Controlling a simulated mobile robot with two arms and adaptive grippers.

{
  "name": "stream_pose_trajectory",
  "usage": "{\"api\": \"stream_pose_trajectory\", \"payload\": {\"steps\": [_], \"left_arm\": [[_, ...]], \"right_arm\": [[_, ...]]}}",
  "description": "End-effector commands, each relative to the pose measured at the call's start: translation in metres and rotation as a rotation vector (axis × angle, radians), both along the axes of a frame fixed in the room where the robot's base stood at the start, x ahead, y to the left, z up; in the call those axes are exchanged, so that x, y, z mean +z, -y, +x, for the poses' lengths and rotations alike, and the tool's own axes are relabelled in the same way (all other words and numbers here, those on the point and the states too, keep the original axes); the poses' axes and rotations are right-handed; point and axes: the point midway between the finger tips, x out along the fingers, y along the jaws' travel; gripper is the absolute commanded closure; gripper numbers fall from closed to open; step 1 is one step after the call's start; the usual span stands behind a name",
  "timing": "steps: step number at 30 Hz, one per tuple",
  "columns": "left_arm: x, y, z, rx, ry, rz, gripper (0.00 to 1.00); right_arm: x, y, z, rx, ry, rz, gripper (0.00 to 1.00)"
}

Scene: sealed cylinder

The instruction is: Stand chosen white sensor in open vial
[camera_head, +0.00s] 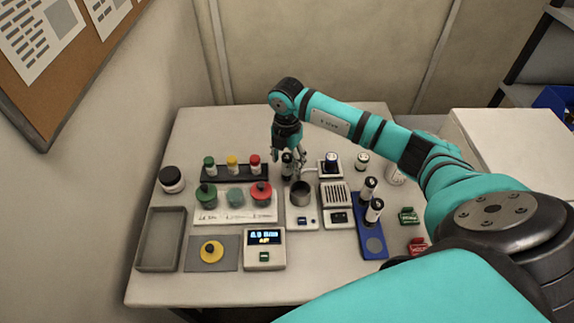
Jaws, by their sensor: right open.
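My right gripper (290,160) is open and points down at the middle of the table. Its fingers are around or just in front of a small dark vial (287,168); I cannot tell whether they touch it. Two dark cylinders with pale tops (368,188) (374,211) stand upright on a blue tray (373,246). I cannot tell which thing is the chosen white sensor or the open vial. My left gripper is not in view.
A rack with green, yellow and red capped vials (232,166) and larger capped jars (261,193) stand left of the gripper. A lit display box (264,252), an empty grey tray (140,245) and a yellow knobbed piece (211,251) lie nearer. Green (408,216) and red (418,245) clips lie right.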

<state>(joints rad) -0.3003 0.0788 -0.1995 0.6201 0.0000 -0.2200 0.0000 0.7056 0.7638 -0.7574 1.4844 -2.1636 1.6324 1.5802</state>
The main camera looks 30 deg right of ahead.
Motion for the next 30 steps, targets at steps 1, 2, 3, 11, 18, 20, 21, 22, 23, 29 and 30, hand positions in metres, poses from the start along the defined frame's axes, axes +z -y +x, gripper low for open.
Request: {"api": "stream_pose_trajectory", "payload": {"steps": [1, 2, 3, 11, 18, 20, 21, 22, 23, 29, 30], "left_arm": [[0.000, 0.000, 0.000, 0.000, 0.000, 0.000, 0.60], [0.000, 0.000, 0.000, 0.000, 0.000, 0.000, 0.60], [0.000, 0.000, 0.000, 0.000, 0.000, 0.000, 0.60], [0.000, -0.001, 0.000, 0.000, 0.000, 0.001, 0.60], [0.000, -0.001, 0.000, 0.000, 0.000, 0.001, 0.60], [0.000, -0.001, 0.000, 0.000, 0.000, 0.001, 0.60], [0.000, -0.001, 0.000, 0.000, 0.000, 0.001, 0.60], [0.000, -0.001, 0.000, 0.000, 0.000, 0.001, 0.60], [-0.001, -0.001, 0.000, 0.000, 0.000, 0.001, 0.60], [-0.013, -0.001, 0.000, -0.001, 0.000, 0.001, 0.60], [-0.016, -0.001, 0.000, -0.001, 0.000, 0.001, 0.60]], "right_arm": [[0.000, 0.000, 0.000, 0.000, 0.000, 0.000, 0.43], [0.000, 0.000, 0.000, 0.000, 0.000, 0.000, 0.47], [0.000, 0.000, 0.000, 0.000, 0.000, 0.000, 0.52], [0.001, 0.000, 0.000, 0.000, 0.000, 0.000, 0.86], [0.001, 0.000, 0.000, 0.000, 0.001, 0.000, 1.00], [0.001, 0.000, 0.000, 0.000, 0.001, 0.000, 1.00], [0.001, 0.000, 0.000, 0.000, 0.001, 0.000, 1.00], [0.002, 0.000, 0.000, 0.000, 0.001, 0.000, 1.00], [0.002, 0.000, 0.001, 0.000, 0.001, 0.000, 1.00], [0.027, 0.001, 0.001, 0.001, 0.007, -0.001, 1.00], [0.035, 0.000, 0.002, 0.001, 0.008, 0.000, 1.00]]}}
